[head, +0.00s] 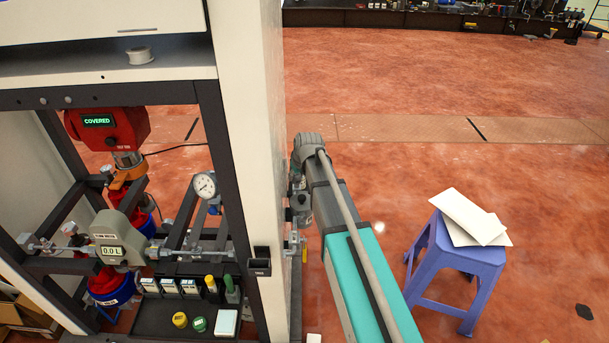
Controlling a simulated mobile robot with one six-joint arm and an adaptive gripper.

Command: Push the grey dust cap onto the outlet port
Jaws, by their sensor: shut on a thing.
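My gripper (299,203) is at the right side of the white cabinet post, just below my grey wrist joint. Its fingers are small and mostly hidden by my arm and the post. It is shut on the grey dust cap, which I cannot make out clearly. A metal fitting (293,243) sticks out of the post's right side below my gripper; it looks like the outlet port. I cannot tell whether cap and fitting touch.
A flow meter reading 0.0 L (113,250), a pressure gauge (205,186) and a red unit reading COVERED (103,121) sit inside the frame. A black tray (165,322) holds bottles and caps. A blue stool (450,258) stands right. A pale round piece (140,55) lies on the shelf.

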